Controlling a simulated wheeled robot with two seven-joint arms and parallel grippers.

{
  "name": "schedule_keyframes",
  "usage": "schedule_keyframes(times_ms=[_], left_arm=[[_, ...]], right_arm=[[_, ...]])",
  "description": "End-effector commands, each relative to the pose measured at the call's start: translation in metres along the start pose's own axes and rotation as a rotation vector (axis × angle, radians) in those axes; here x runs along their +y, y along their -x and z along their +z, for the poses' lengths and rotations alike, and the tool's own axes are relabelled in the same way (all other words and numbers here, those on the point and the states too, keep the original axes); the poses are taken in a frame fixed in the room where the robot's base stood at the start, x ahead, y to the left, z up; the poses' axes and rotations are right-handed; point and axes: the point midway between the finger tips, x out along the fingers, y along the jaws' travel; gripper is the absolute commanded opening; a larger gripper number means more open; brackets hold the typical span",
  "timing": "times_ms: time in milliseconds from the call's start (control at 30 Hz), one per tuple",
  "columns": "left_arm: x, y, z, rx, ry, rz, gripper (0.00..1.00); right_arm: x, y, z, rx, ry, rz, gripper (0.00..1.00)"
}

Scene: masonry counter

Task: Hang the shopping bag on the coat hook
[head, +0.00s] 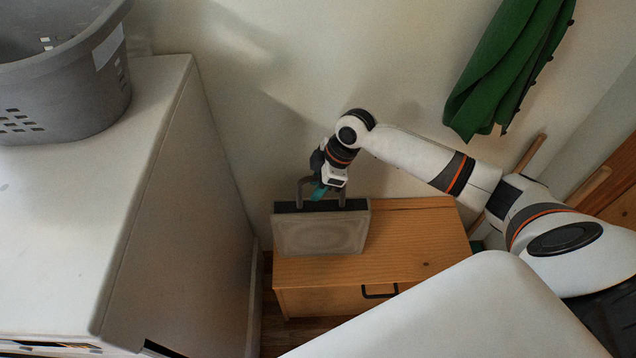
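The shopping bag (320,235) looks like a grey, box-shaped bag with a dark top and a grey arched handle. It stands upright on the wooden cabinet (420,232), near its left end. My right gripper (319,191) points down at the handle, with its teal fingertips in front of or around the handle's top. The gripper's body hides part of the handle, and the gap between the fingers cannot be made out. My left gripper is out of view. I cannot make out a coat hook in this view.
A green garment (507,65) hangs by the wall at the upper right. Wooden bars (530,153) stick up behind my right arm. A white appliance (150,200) with a grey laundry basket (70,85) stands at the left. The cabinet top right of the bag is clear.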

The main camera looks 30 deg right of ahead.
Motion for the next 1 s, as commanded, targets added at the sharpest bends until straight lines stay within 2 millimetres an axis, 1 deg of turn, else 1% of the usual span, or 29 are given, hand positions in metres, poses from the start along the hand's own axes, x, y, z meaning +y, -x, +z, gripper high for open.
schedule_keyframes(times_ms=[133,233,367,600,700,833,1000], left_arm=[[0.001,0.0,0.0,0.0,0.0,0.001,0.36],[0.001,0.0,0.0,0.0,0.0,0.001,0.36],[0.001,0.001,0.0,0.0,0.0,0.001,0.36],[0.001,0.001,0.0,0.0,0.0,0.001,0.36],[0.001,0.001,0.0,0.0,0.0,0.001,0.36],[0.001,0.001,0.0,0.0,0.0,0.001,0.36],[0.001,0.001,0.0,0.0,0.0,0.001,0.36]], right_arm=[[0.0,0.002,0.001,-0.001,0.001,-0.001,0.36],[-0.001,0.011,0.001,-0.001,0.001,-0.003,0.36],[-0.001,0.034,0.0,0.0,0.002,-0.004,0.36],[-0.001,0.086,0.0,0.0,0.001,-0.004,0.36],[-0.001,0.102,0.001,0.0,0.0,-0.003,0.36],[-0.001,0.116,0.001,0.0,-0.001,-0.001,0.36],[0.0,0.122,0.001,-0.001,0.0,0.0,0.36]])
